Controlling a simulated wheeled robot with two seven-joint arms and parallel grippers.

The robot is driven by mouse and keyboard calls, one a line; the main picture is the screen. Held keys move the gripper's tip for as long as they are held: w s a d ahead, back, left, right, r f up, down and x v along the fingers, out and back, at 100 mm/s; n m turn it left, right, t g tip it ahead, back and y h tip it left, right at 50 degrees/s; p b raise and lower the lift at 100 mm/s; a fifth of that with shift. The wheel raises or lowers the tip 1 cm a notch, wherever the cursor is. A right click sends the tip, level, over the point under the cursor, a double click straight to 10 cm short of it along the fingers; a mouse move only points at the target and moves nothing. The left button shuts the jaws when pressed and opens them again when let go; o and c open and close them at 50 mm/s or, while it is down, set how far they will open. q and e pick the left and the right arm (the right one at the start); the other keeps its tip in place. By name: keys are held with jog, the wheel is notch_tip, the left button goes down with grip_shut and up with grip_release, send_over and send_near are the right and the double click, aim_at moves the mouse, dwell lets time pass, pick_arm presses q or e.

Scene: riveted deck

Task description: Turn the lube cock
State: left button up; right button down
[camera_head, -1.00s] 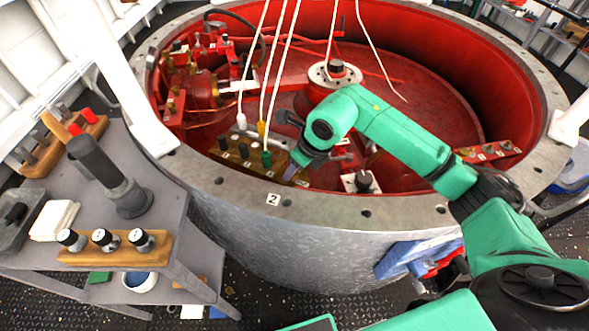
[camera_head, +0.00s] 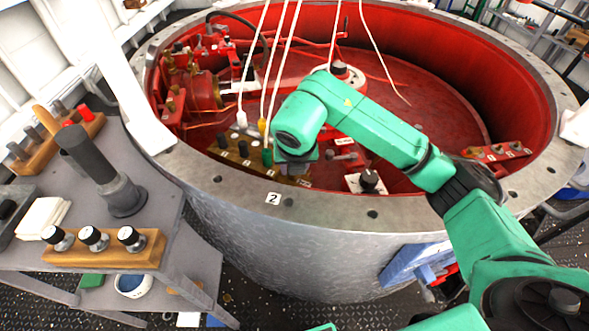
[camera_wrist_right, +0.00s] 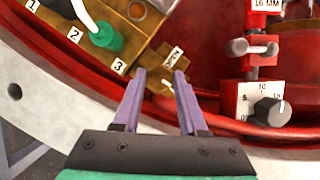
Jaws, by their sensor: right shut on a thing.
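My right gripper (camera_wrist_right: 160,82) reaches down to the brass manifold block (camera_wrist_right: 148,58) inside the red pit rim, beside an "OPEN" label (camera_wrist_right: 173,56). Its two purple fingers are closed around the small lube cock handle (camera_wrist_right: 166,86), which shows only in part between the fingertips. In the head view the green wrist covers the fingers and the cock. The brass block (camera_head: 225,155) shows left of the wrist. A green hose fitting (camera_wrist_right: 105,38) sits on the block near labels 1, 2 and 3. My left gripper is not in view.
A red panel with a black knob (camera_wrist_right: 271,111) stands right of the fingers in the wrist view. White hoses (camera_head: 275,70) hang into the pit. The grey pit rim (camera_head: 330,206) is close below. A grey cart (camera_head: 185,215) with numbered black-capped parts stands left.

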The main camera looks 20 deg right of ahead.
jog(key=shift+m, duration=0.3)
jog(key=shift+c, duration=2.2)
grip_release()
jog(key=shift+r, duration=0.1)
jog(key=p+v, duration=0.1)
jog(key=v, duration=1.3)
jog(key=shift+a+r+p, duration=0.15)
jog(key=shift+r+p, duration=0.05)
jog(key=shift+p, duration=0.2)
jog(key=shift+s, duration=0.1)
